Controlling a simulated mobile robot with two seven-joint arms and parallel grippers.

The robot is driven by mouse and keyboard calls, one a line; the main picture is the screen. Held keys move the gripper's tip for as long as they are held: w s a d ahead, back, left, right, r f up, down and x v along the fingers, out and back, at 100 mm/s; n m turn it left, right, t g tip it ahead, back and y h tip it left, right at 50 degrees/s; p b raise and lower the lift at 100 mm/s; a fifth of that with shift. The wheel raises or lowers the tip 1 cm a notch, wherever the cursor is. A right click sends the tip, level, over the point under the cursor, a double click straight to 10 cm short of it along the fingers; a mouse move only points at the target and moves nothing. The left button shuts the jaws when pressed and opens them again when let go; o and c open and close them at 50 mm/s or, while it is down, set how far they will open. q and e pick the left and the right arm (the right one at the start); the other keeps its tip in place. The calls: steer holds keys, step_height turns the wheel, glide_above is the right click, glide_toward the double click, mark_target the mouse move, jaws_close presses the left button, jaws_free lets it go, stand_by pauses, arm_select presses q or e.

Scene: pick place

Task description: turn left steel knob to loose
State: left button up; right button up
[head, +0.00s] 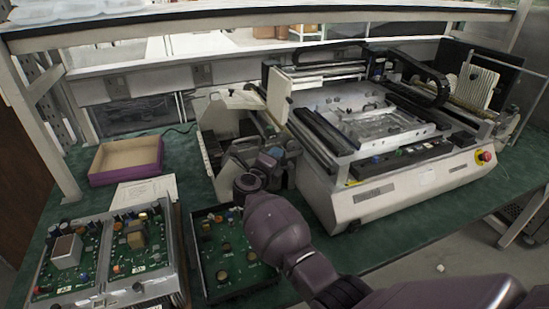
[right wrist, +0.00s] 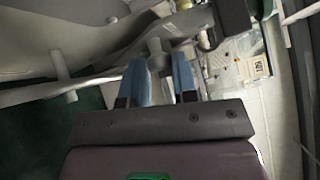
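My right gripper (head: 268,152) is at the left side of the white bench machine, and my wrist hides part of that area. In the right wrist view its two blue fingers (right wrist: 159,72) are apart. A grey steel knob (right wrist: 157,60) shows in the gap between the fingertips, with space on both sides; I cannot tell how deep it sits between them. A second grey post-like knob (right wrist: 64,86) stands further left in that view. Which one is the left steel knob is unclear. In the head view the knobs are too hidden to tell. My left gripper is not in view.
The white machine (head: 360,207) with a red stop button (head: 484,157) fills the right of the green bench. Circuit boards in trays (head: 110,250) lie at front left. An open purple-sided box (head: 125,160) and paper (head: 145,192) lie behind them. A shelf crosses above.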

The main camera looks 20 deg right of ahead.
steer(key=shift+c, duration=1.3)
steer(key=shift+f+n+t+h+b, duration=0.1)
steer(key=shift+n+t+h+b, duration=0.6)
steer(key=shift+n+t+b, duration=0.25)
steer(key=o, duration=0.9)
